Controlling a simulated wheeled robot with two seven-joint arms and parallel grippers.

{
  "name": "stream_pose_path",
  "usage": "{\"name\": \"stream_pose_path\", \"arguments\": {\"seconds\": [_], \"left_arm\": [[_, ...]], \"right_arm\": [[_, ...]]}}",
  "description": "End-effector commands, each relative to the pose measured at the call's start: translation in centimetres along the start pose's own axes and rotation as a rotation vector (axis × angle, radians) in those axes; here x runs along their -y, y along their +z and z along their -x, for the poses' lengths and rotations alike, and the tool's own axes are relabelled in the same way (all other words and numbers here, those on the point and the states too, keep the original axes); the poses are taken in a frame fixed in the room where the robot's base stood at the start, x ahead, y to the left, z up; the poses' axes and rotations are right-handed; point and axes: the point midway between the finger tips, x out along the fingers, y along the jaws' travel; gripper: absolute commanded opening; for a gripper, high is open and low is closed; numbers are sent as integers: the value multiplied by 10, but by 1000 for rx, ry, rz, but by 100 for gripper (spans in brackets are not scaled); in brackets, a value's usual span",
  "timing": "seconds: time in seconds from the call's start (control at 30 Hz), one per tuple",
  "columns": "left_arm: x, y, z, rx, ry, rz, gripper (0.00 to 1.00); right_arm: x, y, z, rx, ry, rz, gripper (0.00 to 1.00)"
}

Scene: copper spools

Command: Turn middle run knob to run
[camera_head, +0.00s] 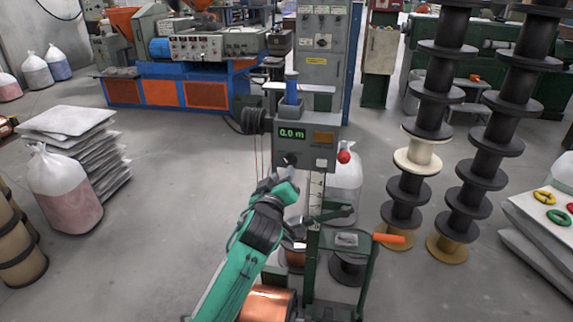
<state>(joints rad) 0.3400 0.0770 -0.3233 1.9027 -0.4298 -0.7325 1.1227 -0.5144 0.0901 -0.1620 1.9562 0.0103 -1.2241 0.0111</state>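A grey control box (318,156) stands in the middle on a column. Its green display (292,133) reads 0.0 m. A small dark knob (290,159) sits low on the left of the box's front. The knob's pointer and labels are too small to read. My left gripper (286,177) is just below the knob, at the end of my green and black arm. Its fingertips are close to the knob, and I cannot tell if they touch it. The fingers are too small to show whether they are open or shut. My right gripper is not in view.
A red ball-shaped button (344,157) sticks out on the box's right side. An orange-handled lever (389,238) and a copper spool (268,304) are below. Tall stacks of black spools (447,65) stand to the right.

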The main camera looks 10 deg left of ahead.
Motion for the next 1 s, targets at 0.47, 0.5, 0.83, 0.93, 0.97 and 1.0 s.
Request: {"name": "stream_pose_path", "arguments": {"seconds": [0.47,0.5,0.83,0.93,0.97,1.0], "left_arm": [[0,0,-60,0,0,-2,35],[0,0,-61,0,0,-2,35],[0,0,-62,0,0,-1,23],[0,0,-62,0,-1,-1,3],[0,0,-62,0,-1,-1,0],[0,0,-62,1,-1,-1,0]], "right_arm": [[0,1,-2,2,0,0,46],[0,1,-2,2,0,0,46],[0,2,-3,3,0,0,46],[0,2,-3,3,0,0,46],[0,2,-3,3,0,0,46],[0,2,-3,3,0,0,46]]}}
